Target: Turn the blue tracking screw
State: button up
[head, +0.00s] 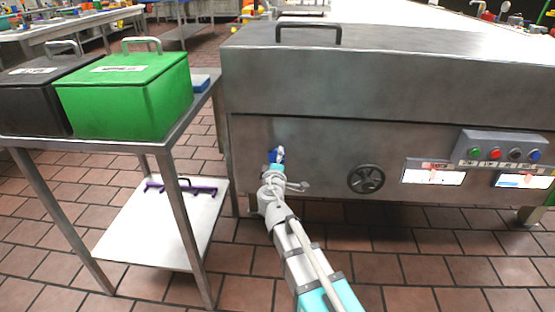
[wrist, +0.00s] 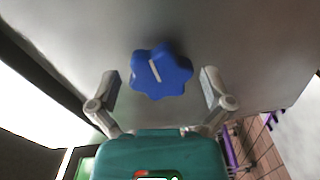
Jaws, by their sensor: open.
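The blue tracking screw (wrist: 161,74) is a star-shaped knob with a pale line on its face. It sits on the grey metal front of the machine. In the head view the screw (head: 277,154) shows at the lower left of the machine front, partly hidden by my arm. My gripper (wrist: 160,88) is open, with one finger on each side of the screw in the wrist view. There is a visible gap between each finger and the knob, so it is not gripped. In the head view my gripper (head: 273,170) is right in front of the screw.
A handwheel (head: 366,179) is to the right of the screw. A button panel (head: 505,150) and two lit displays (head: 434,173) are farther right. A metal cart (head: 172,150) with a green bin (head: 125,95) and a black bin (head: 35,95) stands at left. Purple tools (head: 180,187) lie on its lower shelf.

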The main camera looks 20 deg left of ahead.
jog(key=v, duration=1.1)
jog(key=shift+s, duration=0.25)
jog(key=w+d+f+m+g+h+p, duration=0.2)
jog(key=d+m+h, duration=0.15)
jog(key=d, duration=0.55)
jog(key=w+d+f+m+g+h+p, duration=0.1)
jog(key=w+d+f+m+g+h, duration=0.2)
jog(key=d, duration=0.5)
jog(key=d+m+g+h+p, duration=0.25)
jog(key=d+m, duration=0.25)
jog(key=d, duration=0.4)
jog(key=s+d+f+m+g+y+p, duration=0.3)
jog(key=s+d+m+g+y+p, duration=0.25)
jog(key=s+d+g, duration=0.65)
notch_tip(320, 180, up, 37)
jog(key=w+d+t+p, duration=0.1)
jog(key=w+t+p, duration=0.1)
jog(key=p, duration=3.5)
jog(key=shift+d+r+m+h, duration=0.2)
jog(key=shift+d+m+h, duration=0.05)
jog(key=shift+m+h, duration=0.2)
